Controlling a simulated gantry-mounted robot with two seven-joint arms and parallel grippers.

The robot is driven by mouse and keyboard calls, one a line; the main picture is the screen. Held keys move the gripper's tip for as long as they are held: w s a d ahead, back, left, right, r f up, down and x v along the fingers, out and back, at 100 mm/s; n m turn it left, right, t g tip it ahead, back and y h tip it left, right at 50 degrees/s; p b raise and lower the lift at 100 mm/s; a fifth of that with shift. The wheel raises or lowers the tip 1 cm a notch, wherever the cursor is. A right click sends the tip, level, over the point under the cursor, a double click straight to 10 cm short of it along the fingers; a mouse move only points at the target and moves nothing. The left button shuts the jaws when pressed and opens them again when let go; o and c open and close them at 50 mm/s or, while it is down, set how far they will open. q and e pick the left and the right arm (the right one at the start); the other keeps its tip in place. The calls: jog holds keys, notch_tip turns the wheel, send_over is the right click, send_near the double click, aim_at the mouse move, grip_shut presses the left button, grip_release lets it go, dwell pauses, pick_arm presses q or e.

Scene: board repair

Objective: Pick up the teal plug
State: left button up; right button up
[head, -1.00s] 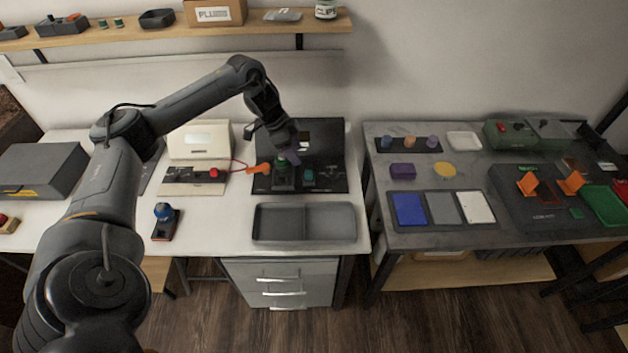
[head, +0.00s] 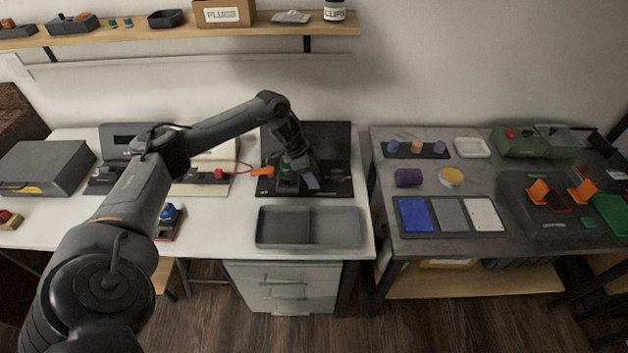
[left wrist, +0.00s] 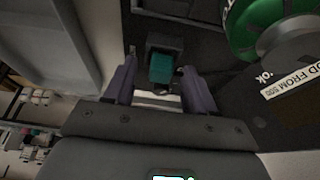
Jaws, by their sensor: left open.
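The teal plug (left wrist: 161,68) shows in the left wrist view as a small block in a dark holder. My left gripper (head: 309,181) is open over the black board (head: 336,184) in the head view, and it hides the plug there. In the left wrist view its two purple fingers stand apart, one on each side of the plug, with visible gaps. I cannot tell how far down the fingers reach. My right gripper is not in view.
A green round part (left wrist: 258,24) sits close to the right finger in the left wrist view. A grey two-part tray (head: 308,227) lies in front of the board. An orange clip (head: 263,171) with a red wire is just left of it.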

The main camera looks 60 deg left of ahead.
pick_arm(q)
jog(key=shift+c, duration=0.7)
grip_shut()
jog(key=shift+r, duration=0.5)
jog(key=r, duration=0.2)
jog(key=d+r+p, duration=0.1)
jog(key=shift+w+r, duration=0.25)
jog(key=shift+r, duration=0.15)
jog(key=w+d+r+p, duration=0.2)
jog(key=w+d+r, duration=0.3)
jog(key=d, duration=0.4)
jog(key=shift+d+r, duration=0.2)
jog(key=shift+r, duration=0.4)
